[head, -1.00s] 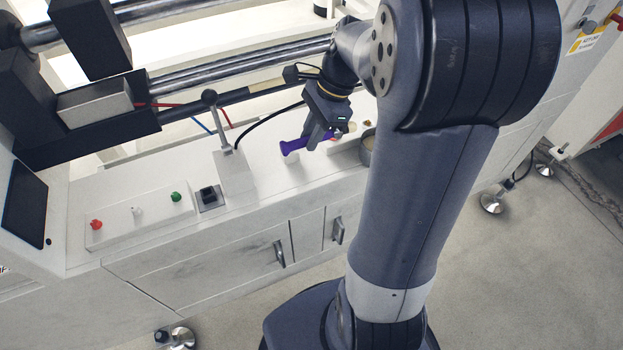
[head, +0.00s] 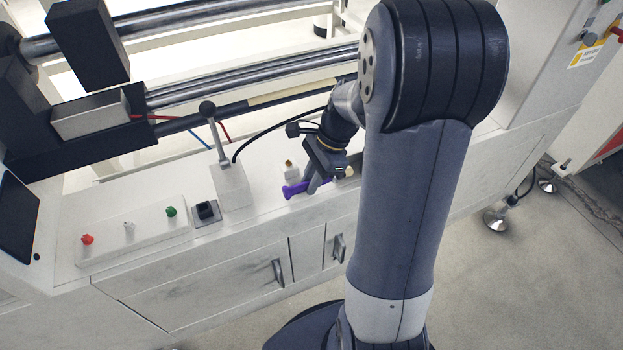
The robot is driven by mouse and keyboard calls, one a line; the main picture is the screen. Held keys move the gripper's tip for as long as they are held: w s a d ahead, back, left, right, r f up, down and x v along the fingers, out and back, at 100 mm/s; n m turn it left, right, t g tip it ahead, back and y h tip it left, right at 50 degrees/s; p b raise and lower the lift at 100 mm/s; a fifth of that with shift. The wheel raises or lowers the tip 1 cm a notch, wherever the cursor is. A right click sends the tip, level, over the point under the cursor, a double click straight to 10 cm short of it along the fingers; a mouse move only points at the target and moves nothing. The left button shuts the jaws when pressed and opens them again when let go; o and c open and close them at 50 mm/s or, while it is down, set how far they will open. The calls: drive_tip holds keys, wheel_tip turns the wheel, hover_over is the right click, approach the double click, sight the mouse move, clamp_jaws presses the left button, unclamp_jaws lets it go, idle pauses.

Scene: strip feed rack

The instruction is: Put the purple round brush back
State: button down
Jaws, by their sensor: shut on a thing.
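My gripper (head: 314,187) is shut on the purple round brush (head: 293,191). The brush lies roughly level across the jaws, and its flared purple end sticks out to the left. Its right part is hidden by the gripper and my arm. The brush is over the front part of the white bench top (head: 262,203); I cannot tell whether it touches the surface. A small pale upright item with a brownish top (head: 291,171) stands just behind the brush.
Metal rails (head: 255,75) run behind. My arm hides the bench to the right.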

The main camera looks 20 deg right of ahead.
drive_tip(key=shift+f, duration=0.15)
drive_tip(key=c, duration=1.3)
unclamp_jaws()
drive_tip(key=p+v, duration=0.3)
drive_tip(key=v, duration=0.9)
drive_tip(key=shift+w, duration=0.1)
